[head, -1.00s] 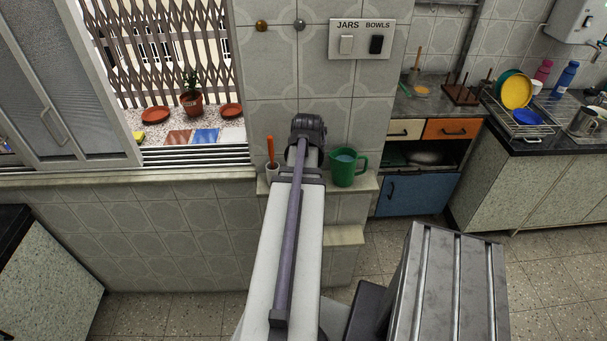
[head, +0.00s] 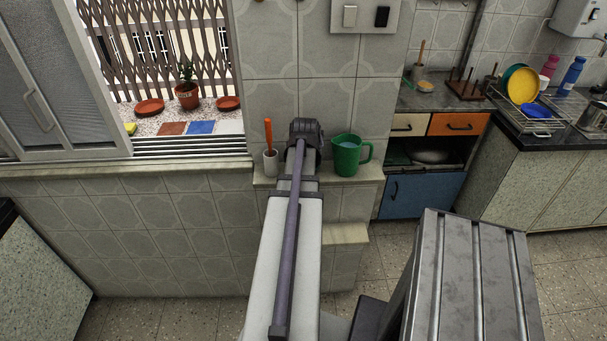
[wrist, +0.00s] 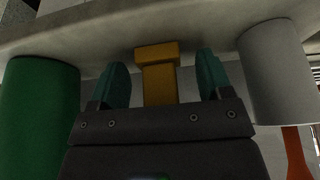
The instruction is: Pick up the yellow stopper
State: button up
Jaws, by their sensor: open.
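The yellow stopper (wrist: 158,84) shows in the wrist view as a T-shaped block with a wider end. It lies between the two teal fingers of my gripper (wrist: 163,60). The gripper is open, with a visible gap on each side of the stopper. The stopper's lower part is hidden behind the dark gripper body. In the head view my arm hides the stopper. My gripper's own fingers cannot be made out there.
A green jug (head: 346,156) stands on the ledge (head: 352,186) right of my arm. A white cup (head: 270,163) with an orange-handled tool (head: 268,133) stands left of it. Both flank my gripper closely in the wrist view. The tiled wall rises behind.

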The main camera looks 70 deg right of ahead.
jog(key=shift+r, duration=0.15)
jog(key=c, duration=1)
notch_tip(320, 180, up, 10)
jog(key=p, duration=1)
jog(key=shift+r, duration=0.15)
